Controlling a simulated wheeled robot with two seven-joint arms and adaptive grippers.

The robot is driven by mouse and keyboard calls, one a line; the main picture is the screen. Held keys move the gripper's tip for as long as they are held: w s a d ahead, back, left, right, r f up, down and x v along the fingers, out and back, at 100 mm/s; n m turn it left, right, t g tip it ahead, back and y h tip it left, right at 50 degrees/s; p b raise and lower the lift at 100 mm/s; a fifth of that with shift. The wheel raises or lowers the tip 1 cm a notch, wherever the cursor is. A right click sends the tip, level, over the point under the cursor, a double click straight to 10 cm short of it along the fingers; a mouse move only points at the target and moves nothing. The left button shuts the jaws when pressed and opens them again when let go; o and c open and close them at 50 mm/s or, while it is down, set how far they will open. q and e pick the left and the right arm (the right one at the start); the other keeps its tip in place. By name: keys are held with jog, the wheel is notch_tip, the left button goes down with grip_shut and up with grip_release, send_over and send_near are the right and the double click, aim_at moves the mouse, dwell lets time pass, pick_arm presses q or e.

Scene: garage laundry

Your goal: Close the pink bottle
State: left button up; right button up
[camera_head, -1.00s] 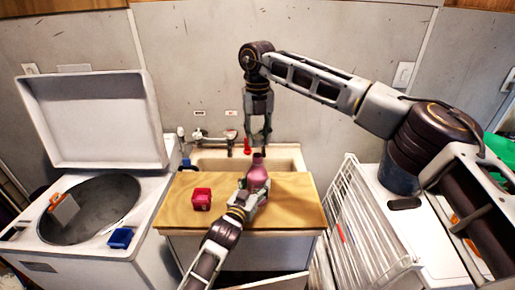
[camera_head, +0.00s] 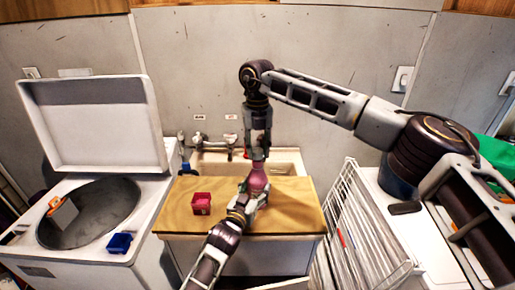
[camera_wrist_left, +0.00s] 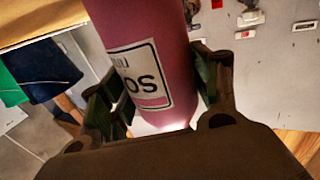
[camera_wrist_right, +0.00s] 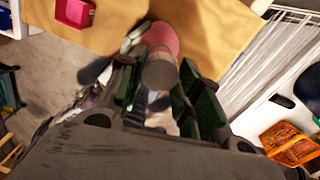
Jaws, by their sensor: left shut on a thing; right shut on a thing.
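My right gripper (camera_head: 258,148) points straight down at the bottle's top. In the right wrist view a dull, dark round piece, seemingly the cap (camera_wrist_right: 158,73), is between the fingers of my right gripper (camera_wrist_right: 157,92), in line with the pink bottle (camera_wrist_right: 160,38). Whether the cap is seated on the neck cannot be told.
A red box (camera_head: 201,204) sits on the counter (camera_head: 290,195) left of the bottle. Behind is a sink with a faucet (camera_head: 213,141). An open washer (camera_head: 60,255) stands left; a white wire rack (camera_head: 350,225) stands right.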

jog(key=shift+f, duration=0.2)
jog(key=shift+f, duration=0.7)
jog(key=shift+f, duration=0.6)
dwell(0.8)
